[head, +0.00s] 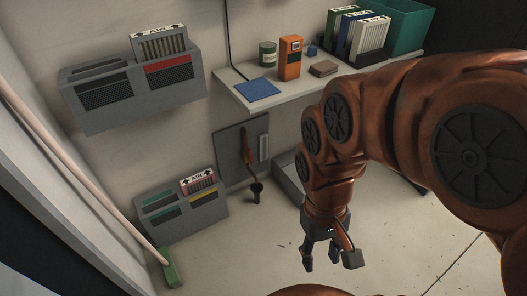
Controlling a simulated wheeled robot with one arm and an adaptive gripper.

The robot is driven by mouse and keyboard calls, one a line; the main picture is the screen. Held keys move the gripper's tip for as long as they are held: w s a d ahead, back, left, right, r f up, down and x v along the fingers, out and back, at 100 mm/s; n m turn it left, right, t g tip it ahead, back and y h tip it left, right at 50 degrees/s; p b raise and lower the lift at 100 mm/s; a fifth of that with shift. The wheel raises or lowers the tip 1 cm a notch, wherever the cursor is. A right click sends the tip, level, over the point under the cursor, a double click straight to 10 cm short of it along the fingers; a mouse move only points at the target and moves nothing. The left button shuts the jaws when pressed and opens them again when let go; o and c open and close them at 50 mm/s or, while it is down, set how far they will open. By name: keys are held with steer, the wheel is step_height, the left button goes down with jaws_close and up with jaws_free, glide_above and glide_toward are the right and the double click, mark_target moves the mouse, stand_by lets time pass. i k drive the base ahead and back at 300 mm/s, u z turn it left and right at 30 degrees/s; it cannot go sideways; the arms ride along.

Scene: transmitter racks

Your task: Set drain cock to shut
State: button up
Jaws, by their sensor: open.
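A grey plate (229,160) on the back wall carries a short copper-coloured pipe or lever (248,150) and a pale label strip (264,147). A small dark fitting (257,188) hangs below it near the plate's lower edge. This looks like the drain cock; its exact setting is too small to tell. My gripper (330,262) is open and empty, pointing down over the floor. In the picture it is to the right of and below the drain cock, apart from it. My arm comes in from the right and hides part of the wall and floor.
A shelf (225,88) above holds a can (268,54), an orange device (290,58) and binders. A grey box (290,178) is right of the plate.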

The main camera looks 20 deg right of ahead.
mark_target(251, 157)
steer(key=z, duration=0.2)
steer(key=i, duration=0.9)
steer(key=u, duration=0.2)
